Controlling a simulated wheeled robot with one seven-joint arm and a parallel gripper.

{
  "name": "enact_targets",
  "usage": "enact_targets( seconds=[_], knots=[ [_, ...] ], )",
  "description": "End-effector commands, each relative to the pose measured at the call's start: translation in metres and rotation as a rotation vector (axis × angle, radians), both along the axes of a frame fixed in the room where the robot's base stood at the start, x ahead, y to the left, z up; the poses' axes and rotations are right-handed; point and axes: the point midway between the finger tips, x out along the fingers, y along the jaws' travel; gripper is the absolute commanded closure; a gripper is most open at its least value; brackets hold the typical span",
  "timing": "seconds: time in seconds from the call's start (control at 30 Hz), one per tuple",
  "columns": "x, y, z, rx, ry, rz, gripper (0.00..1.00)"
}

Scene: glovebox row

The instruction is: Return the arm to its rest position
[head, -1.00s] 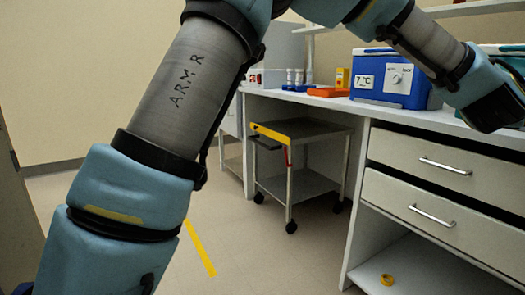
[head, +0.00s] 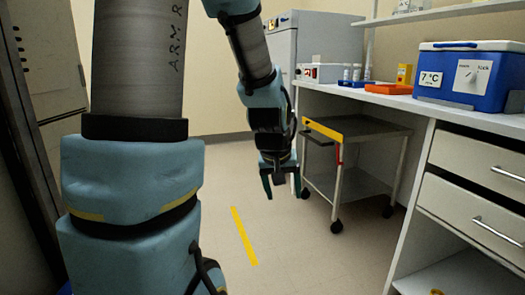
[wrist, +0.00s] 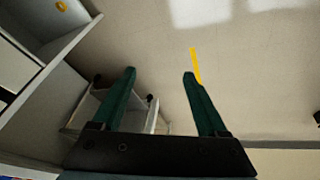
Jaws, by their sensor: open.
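My arm reaches up on the left of the head view and bends down again near the middle. My gripper (head: 282,188) hangs at its end, pointing down over open floor, left of the grey cart. In the wrist view its two green fingers (wrist: 160,74) are spread apart. Only floor and part of the cart show between and beyond them, and nothing is held.
A grey wheeled cart (head: 355,128) with a yellow front edge stands close right of my gripper. A white bench (head: 410,103) with drawers bears a blue cooler box (head: 468,72) and an orange tray (head: 388,89). Yellow tape (head: 244,237) marks the clear floor.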

Motion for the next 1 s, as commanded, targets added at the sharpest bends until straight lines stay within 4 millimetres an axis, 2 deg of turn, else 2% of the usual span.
enact_targets(
  seconds=[0.03,0.1,0.3,0.33,0.4,0.67,1.0],
  knots=[
    [-0.010,0.026,-0.004,0.034,0.031,0.011,0.24],
    [-0.025,0.055,-0.010,0.076,0.077,0.016,0.24],
    [-0.076,0.124,-0.021,0.157,0.214,0.027,0.24],
    [-0.080,0.128,-0.016,0.162,0.227,0.025,0.24],
    [-0.077,0.124,0.006,0.160,0.219,0.019,0.24],
    [-0.076,0.123,0.064,0.159,0.217,0.020,0.24],
    [-0.076,0.123,0.169,0.159,0.216,0.020,0.24]
  ],
)
